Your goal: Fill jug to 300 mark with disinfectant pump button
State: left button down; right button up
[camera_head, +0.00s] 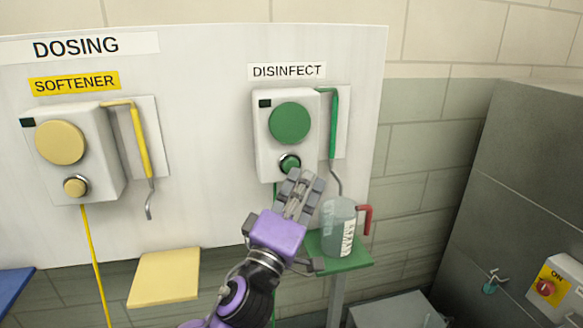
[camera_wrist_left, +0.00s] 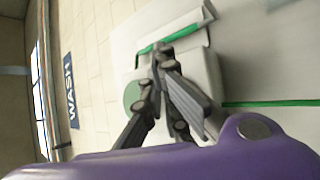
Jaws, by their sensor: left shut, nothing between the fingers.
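The disinfectant pump (camera_head: 289,134) is a white box with a large green disc and a small green button (camera_head: 290,163) low on its front, under the DISINFECT label (camera_head: 286,71). My left gripper (camera_head: 299,178) is shut and empty, its fingertips at or just below the button; I cannot tell whether they touch it. In the left wrist view the shut fingers (camera_wrist_left: 162,60) are in front of the pump box (camera_wrist_left: 212,72) and hide the button. A clear jug (camera_head: 338,226) with a red handle and a printed scale stands upright on a green shelf (camera_head: 348,260), below the green spout pipe (camera_head: 333,120). Its liquid level is unclear.
The softener pump (camera_head: 75,155), with its yellow button (camera_head: 75,187) and pipe, is on the same panel at left. A yellow shelf (camera_head: 164,278) is below it. A grey unit with a red ON knob (camera_head: 545,287) is at right. My right gripper is out of view.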

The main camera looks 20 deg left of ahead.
pick_arm(q)
jog(key=shift+w+a, duration=0.1)
jog(key=shift+w, duration=0.05)
jog(key=shift+w, duration=0.1)
dwell(0.4)
jog(key=shift+w+a, duration=0.25)
jog(key=shift+w, duration=0.05)
dwell(0.9)
dwell(0.3)
dwell(1.1)
dwell(0.3)
dwell(1.1)
dwell(0.3)
